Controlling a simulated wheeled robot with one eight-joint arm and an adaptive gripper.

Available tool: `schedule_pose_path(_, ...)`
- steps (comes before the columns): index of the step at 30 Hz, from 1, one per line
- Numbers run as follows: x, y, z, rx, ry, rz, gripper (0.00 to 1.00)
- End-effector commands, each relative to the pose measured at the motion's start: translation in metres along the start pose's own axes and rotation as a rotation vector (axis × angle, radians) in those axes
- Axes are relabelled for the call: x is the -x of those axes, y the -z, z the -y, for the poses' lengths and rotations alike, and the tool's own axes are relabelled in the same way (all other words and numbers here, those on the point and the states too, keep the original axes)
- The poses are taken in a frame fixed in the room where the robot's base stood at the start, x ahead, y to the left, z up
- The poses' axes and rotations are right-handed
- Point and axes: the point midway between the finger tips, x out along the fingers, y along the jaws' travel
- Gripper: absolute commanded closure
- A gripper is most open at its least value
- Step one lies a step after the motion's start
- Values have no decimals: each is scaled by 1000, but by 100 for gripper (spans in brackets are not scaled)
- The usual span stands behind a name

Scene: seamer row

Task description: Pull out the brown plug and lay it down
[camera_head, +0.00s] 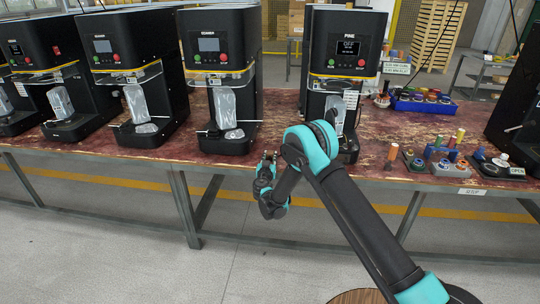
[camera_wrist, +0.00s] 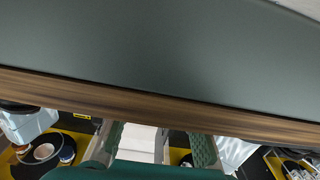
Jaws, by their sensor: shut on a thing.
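My gripper (camera_head: 268,160) is at the table's front edge, left of my arm's elbow. In the wrist view its two green-grey finger pads (camera_wrist: 155,145) stand apart around a pale patch. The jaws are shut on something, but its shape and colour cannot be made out. An orange-brown upright peg (camera_head: 393,152) stands at the table's front right, left of grey blocks. Whether it is the brown plug I cannot tell. My gripper is well to the left of it.
Several black seamer machines (camera_head: 222,75) with silver pouches stand in a row along the mottled red-brown table (camera_head: 200,165). Grey blocks with coloured pegs (camera_head: 440,160) and a blue tray of small parts (camera_head: 422,102) are at the right. Open floor lies in front.

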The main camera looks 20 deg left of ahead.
Motion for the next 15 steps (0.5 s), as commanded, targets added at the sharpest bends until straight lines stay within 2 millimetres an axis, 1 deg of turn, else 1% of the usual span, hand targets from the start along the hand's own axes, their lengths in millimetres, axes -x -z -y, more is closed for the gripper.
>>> schedule_pose_path(5,0,0,0,0,0,0,100)
schedule_pose_path(6,0,0,0,0,0,0,69)
schedule_pose_path(12,0,0,0,0,0,0,46)
schedule_pose_path(15,0,0,0,0,0,0,46)
